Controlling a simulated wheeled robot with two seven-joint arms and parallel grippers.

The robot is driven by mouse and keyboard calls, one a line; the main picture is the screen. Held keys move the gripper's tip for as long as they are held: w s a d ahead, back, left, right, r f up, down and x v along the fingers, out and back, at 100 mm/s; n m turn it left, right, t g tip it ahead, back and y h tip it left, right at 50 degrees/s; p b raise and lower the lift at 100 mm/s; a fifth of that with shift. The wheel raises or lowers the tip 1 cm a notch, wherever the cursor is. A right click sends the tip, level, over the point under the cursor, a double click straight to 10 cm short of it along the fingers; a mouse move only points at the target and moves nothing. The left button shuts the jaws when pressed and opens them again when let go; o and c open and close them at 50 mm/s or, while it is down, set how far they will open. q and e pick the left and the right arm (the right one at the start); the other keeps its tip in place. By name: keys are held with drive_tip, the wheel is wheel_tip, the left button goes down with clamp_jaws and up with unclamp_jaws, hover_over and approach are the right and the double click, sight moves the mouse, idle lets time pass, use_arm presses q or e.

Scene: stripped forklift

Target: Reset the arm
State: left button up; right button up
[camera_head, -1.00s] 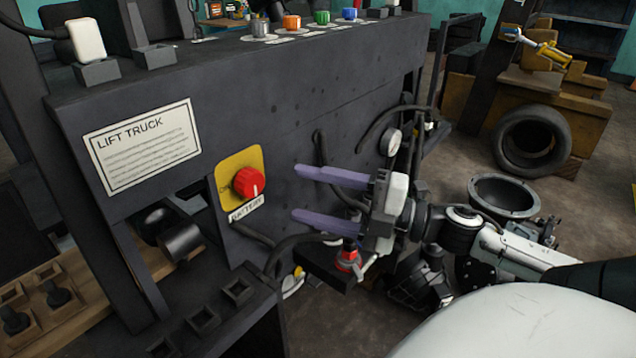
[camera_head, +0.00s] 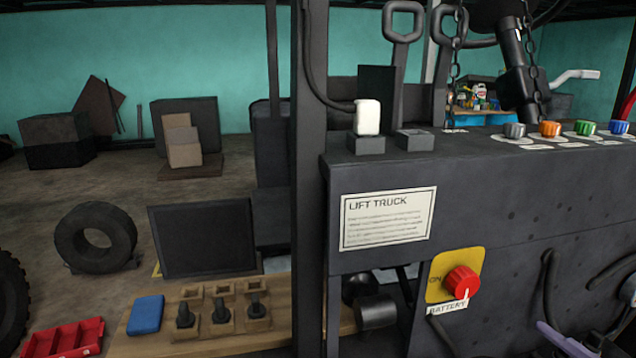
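My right gripper shows only in part at the bottom right corner. One purple finger (camera_head: 562,341) is visible in front of the dark panel, right of the red battery knob (camera_head: 463,282) and a little lower. The other finger and the gripper body are not clearly visible, and I see nothing held. My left gripper is out of view. The knob sits on a yellow plate (camera_head: 440,270) on the forklift's dark panel (camera_head: 510,215).
A lift truck label (camera_head: 388,218) is on the panel, with coloured knobs (camera_head: 550,129) on top. At lower left, a wooden board (camera_head: 150,342) holds black pegs in sockets and a blue block (camera_head: 146,314). A red tray (camera_head: 65,340) and a tyre (camera_head: 95,238) are further left.

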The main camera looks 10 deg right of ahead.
drive_tip(key=s+a+f+m+g+h, duration=0.25)
drive_tip(key=f+m, duration=0.35)
drive_tip(key=f, duration=0.4)
drive_tip(key=s+a+f+m+g+h, duration=0.1)
drive_tip(key=s+f+m+h, duration=0.3)
drive_tip(key=f, duration=0.6)
drive_tip(key=s+a+f+m+g+y+p, duration=0.1)
drive_tip(key=s+a+f+m+g, duration=0.1)
drive_tip(key=a+f, duration=0.3)
drive_tip(key=s+a+f+m+g+y, duration=0.2)
drive_tip(key=a+f, duration=0.4)
drive_tip(key=a, duration=0.7)
drive_tip(key=shift+s+m+g+p, duration=0.15)
drive_tip(key=shift+m+g+p, duration=0.3)
drive_tip(key=shift+g, duration=0.3)
drive_tip(key=shift+y, duration=0.25)
